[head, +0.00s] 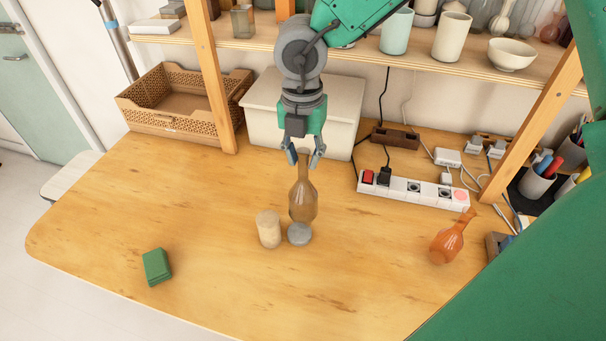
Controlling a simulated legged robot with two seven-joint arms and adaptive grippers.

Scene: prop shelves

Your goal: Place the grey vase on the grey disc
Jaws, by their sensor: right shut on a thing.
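The vase (303,203) looks smoky brown and see-through rather than plain grey, with a round body and a narrow neck. It is upright. My right gripper (303,158) points down and is shut on the vase's neck. The small grey disc (299,235) is on the table, at the vase's foot in the head view. The vase's base overlaps the disc's far edge in the picture; I cannot tell whether they touch. My left gripper is not in view.
A beige cylinder (268,229) stands close left of the disc. An orange vase (449,241) is at the right, a green block (157,267) at the front left. A power strip (413,190), a white box (337,108) and shelf posts stand behind. The front middle is clear.

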